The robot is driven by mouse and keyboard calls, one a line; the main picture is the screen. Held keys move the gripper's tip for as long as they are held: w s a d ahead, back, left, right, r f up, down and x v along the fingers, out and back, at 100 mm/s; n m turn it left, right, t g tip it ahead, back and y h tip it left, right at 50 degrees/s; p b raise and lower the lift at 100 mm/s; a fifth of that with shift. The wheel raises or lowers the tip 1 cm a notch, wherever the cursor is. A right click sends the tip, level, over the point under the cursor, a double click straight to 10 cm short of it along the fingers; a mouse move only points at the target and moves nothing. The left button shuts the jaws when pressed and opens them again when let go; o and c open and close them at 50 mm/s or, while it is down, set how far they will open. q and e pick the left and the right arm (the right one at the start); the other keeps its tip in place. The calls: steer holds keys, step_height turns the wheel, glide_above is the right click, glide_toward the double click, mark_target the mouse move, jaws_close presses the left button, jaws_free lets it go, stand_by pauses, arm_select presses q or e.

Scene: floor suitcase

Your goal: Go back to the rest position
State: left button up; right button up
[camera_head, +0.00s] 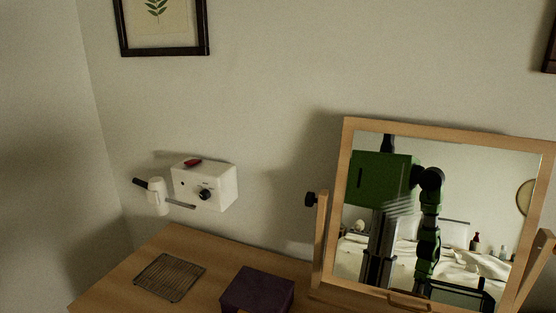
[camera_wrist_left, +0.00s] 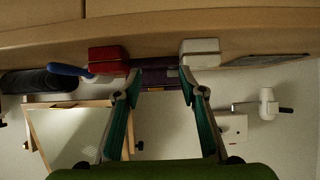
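My left gripper (camera_wrist_left: 158,76) shows in the left wrist view with its two teal-padded fingers spread apart and nothing held between them. That view is upside down, with the wooden dresser top at its upper edge. A dark purple box (camera_wrist_left: 156,72) shows behind the gap between the fingertips. Neither gripper shows directly in the head view; the right gripper is not seen. A green and black reflection of my own body shows in the mirror.
The dresser (camera_head: 115,285) carries a wire rack (camera_head: 170,277), the purple box (camera_head: 258,288) and a wood-framed tilting mirror (camera_head: 346,200). A white hair dryer unit (camera_head: 215,186) hangs on the wall. In the wrist view, a red box (camera_wrist_left: 107,58), white box (camera_wrist_left: 200,52) and blue-handled brush (camera_wrist_left: 68,70) show.

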arm_select(q)
steer(key=s+a+f+n+g+y, duration=0.15)
steer(key=s+g, duration=0.25)
steer(key=s, duration=0.5)
steer(key=s+f+n+g+y, duration=0.1)
steer(key=s+f+g+y, duration=0.15)
steer(key=s, duration=0.55)
step_height(320, 180, down, 26)
steer(key=s+g+b, duration=0.1)
steer(key=g+b, duration=0.1)
steer(key=s+a+f+g+b, duration=0.1)
steer(key=s+a+f, duration=0.2)
steer(key=s+f, duration=1.5)
step_height(320, 180, down, 2)
steer(key=shift+a+f+m+b, duration=0.1)
steer(key=shift+a+m+b, duration=0.1)
steer(key=shift+m+b, duration=0.25)
steer(key=shift+c, duration=0.5)
